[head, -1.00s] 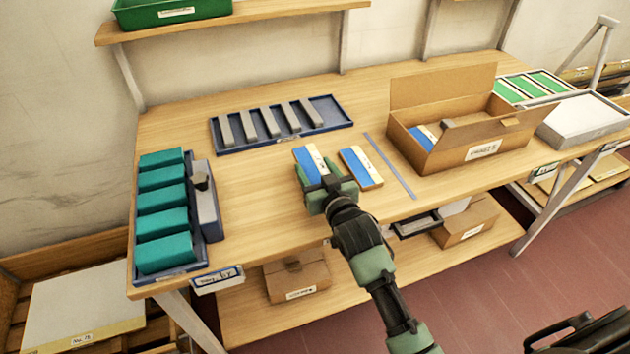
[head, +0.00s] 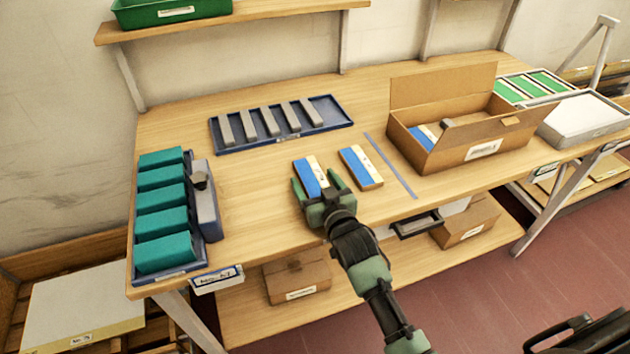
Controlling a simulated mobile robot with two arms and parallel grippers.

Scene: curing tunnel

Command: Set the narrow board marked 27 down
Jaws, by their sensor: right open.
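Two narrow boards, blue along one side and cream along the other, lie flat on the wooden bench (head: 255,190). The left one (head: 311,170) is at my right gripper (head: 318,187); the right one (head: 361,167) lies beside it with a gap between them. Their markings are too small to read, so I cannot tell which is 27. My right gripper is open, with its fingers around the near end of the left board, which rests on the bench.
An open cardboard box (head: 480,156) holding some pieces stands right of a thin blue strip (head: 390,165). A blue tray of grey bars (head: 332,112) lies behind. A tray of teal blocks (head: 163,213) is at the left. Bare bench lies left of the boards.

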